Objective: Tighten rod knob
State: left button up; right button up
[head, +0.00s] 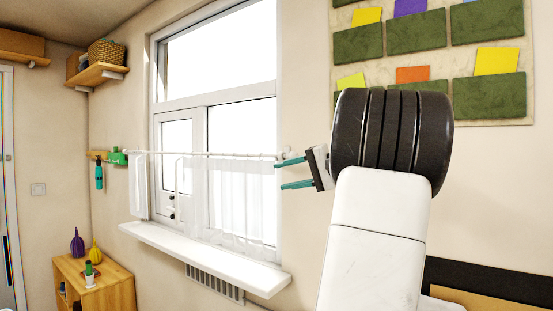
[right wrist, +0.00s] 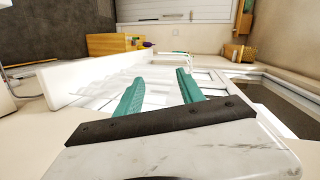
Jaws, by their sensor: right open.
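A thin white curtain rod (head: 235,154) runs across the window and carries short white curtains (head: 235,205). Its right end lies close to my right gripper. The knob is too small to make out clearly there. My right gripper (head: 280,175) points left, with its two teal fingers apart around empty space. The upper finger is near the rod's end, and I cannot tell whether they touch. In the right wrist view the open fingers (right wrist: 158,75) hold nothing, and the knob cannot be made out. My left gripper is not in view.
The window sill (head: 200,258) juts out below the curtains. A wall organizer with green pockets (head: 415,75) hangs at the upper right. A wooden cabinet (head: 115,290) stands at the lower left, and a corner shelf (head: 98,74) holds a basket.

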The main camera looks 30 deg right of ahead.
jog(key=s+d+r+t, duration=0.1)
jog(key=d+r+t, duration=0.3)
jog(key=d, duration=0.7)
jog(key=x, duration=0.6)
jog(key=shift+w+a+r+m+g, duration=0.2)
jog(key=shift+w+a+m+g, duration=0.05)
jog(key=shift+a+m+g, duration=0.1)
grip_shut()
jog(key=m, duration=0.7)
